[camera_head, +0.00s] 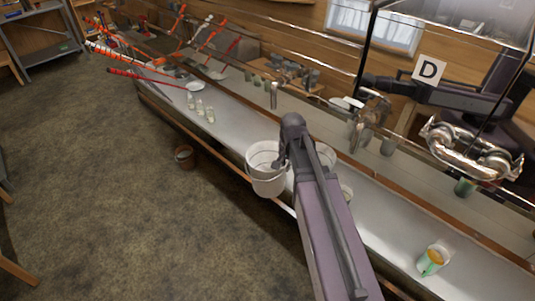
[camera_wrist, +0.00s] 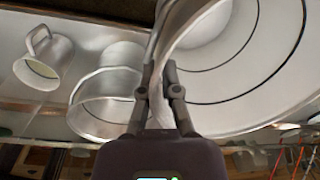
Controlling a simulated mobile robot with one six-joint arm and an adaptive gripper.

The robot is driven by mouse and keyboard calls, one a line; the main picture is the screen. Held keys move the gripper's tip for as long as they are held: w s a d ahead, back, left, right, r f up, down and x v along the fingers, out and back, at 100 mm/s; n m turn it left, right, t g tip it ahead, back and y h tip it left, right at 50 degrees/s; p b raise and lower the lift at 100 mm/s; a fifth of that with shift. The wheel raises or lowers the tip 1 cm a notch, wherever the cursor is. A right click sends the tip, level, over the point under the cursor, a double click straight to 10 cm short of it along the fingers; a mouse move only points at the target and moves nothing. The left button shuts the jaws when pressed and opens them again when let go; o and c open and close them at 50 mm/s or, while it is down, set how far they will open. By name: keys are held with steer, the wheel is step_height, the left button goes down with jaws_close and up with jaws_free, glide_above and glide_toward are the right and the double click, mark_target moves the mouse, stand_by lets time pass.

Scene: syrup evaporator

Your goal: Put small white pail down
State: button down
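The small white pail (camera_head: 268,181) is at the front edge of the long counter, left of my arm in the head view. It looks upright and open at the top. In the wrist view a large white curved surface with dark rings, seemingly the pail (camera_wrist: 245,90), fills the right side. My gripper (camera_head: 281,161) is at the pail's near-right rim. In the wrist view its two fingers (camera_wrist: 162,72) close on the pail's rim. I cannot tell whether the pail's bottom touches the counter; its lower part overlaps the front edge in the picture.
The counter (camera_head: 239,119) has bare room left of the pail, before several small glasses (camera_head: 197,105). Another whitish container (camera_head: 326,155) is partly behind my arm. A metal pot (camera_wrist: 104,100) is beside my fingers.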

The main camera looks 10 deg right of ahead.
steer(key=shift+w+a, duration=0.2)
steer(key=shift+w, duration=0.35)
steer(key=shift+w+d+r, duration=0.1)
steer(key=shift+w+d, duration=0.35)
steer(key=shift+w, duration=0.2)
steer(key=shift+w+d+r, duration=0.1)
steer(key=shift+w+d, duration=0.3)
steer(key=shift+w, duration=0.25)
steer(key=w+d+f+b, duration=0.1)
steer(key=w+d, duration=0.3)
steer(key=w, duration=1)
steer(key=shift+f, duration=0.2)
